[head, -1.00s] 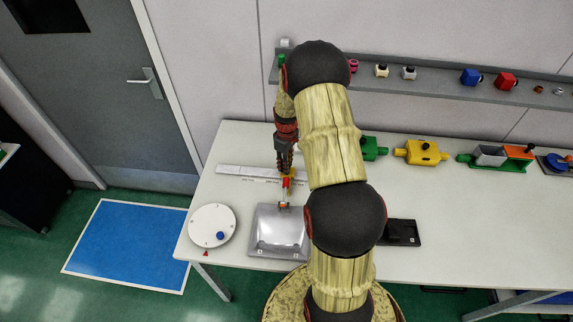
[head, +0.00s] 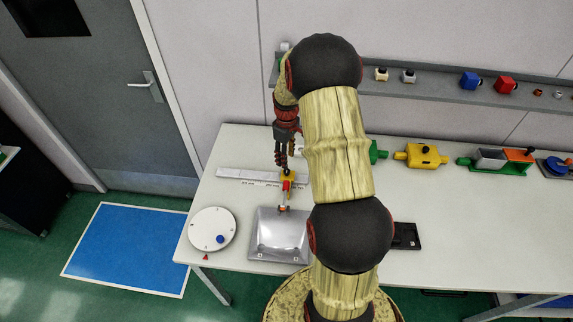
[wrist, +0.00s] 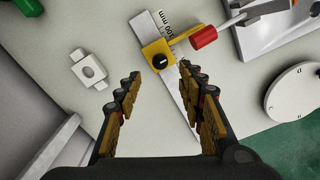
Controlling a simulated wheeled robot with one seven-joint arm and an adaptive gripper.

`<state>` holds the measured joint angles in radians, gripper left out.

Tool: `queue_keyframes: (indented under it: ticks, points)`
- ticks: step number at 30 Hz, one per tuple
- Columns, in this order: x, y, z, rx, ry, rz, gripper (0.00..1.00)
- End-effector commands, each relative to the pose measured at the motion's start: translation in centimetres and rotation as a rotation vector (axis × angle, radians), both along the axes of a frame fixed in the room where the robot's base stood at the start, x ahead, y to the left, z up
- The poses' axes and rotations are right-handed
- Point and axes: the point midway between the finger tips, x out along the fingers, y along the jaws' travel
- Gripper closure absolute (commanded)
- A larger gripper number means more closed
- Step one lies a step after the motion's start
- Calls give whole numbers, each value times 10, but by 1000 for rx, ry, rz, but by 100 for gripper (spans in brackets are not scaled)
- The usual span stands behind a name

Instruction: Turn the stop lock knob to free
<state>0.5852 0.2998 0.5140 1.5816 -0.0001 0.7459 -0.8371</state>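The stop lock knob (wrist: 160,62) is a small black round knob with a pale mark, on top of a yellow stop block (wrist: 149,50). The block sits on a pale ruler rail (wrist: 181,92) with printed marks. In the head view the black knob (head: 287,172) shows on the yellow block, just below my fingers. My gripper (wrist: 166,78) is open and empty, its two fingers apart on either side of the knob's line in the wrist view. In the head view my gripper (head: 281,161) points down above the block; the knob appears clear of the fingers.
A white round dial (head: 213,214) lies to the left. A white bracket (wrist: 88,69) lies on the bench behind the rail. Yellow (head: 420,154) and green fixtures stand right.

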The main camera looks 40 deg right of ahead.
Motion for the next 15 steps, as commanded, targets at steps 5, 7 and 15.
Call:
queue_keyframes:
  ticks: [5, 7, 15]
  points:
    - [0, 0, 32, -1, -1, 0, 61]
    - [1, 0, 40, -2, -1, 0, 61]
    - [0, 0, 51, 0, 0, 0, 61]
